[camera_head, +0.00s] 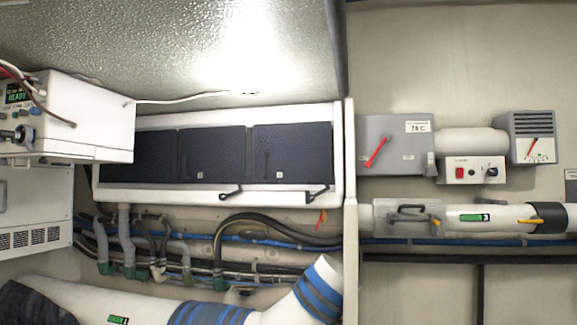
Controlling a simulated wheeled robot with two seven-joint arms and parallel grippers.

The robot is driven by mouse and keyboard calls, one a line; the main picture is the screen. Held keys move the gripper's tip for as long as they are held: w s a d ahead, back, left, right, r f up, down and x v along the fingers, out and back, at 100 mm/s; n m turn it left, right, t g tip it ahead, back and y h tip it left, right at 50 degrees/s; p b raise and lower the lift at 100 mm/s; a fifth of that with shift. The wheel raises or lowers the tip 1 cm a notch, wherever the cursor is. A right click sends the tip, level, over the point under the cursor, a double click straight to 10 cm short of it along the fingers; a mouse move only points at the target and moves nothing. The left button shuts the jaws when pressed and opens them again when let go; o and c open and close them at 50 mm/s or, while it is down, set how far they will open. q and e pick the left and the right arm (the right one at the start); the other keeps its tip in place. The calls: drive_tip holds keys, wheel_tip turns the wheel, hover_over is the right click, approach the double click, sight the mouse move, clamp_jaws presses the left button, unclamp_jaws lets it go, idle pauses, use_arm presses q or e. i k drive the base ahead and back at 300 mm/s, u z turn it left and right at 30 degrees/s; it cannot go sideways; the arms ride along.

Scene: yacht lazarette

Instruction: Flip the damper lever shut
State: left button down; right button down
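Several levers show, and I cannot tell for certain which is the damper lever. A yellow lever (530,221) lies about level along a white duct (505,219) at the far right, by a black band. A small red lever or tag (320,219) hangs near the hoses under the dark panels. Neither gripper is in view, and nothing touches these levers.
A white instrument unit (85,120) reading READY juts out at the left. Dark panels (215,153) sit in a white frame. Hoses (150,240) and a thick white pipe (150,305) run below. A switch box (470,170) and vented grey unit (533,136) are at right.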

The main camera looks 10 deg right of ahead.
sight(385, 138)
drive_tip(key=u, duration=0.15)
drive_tip(key=i, duration=1.05)
drive_tip(key=z, duration=0.55)
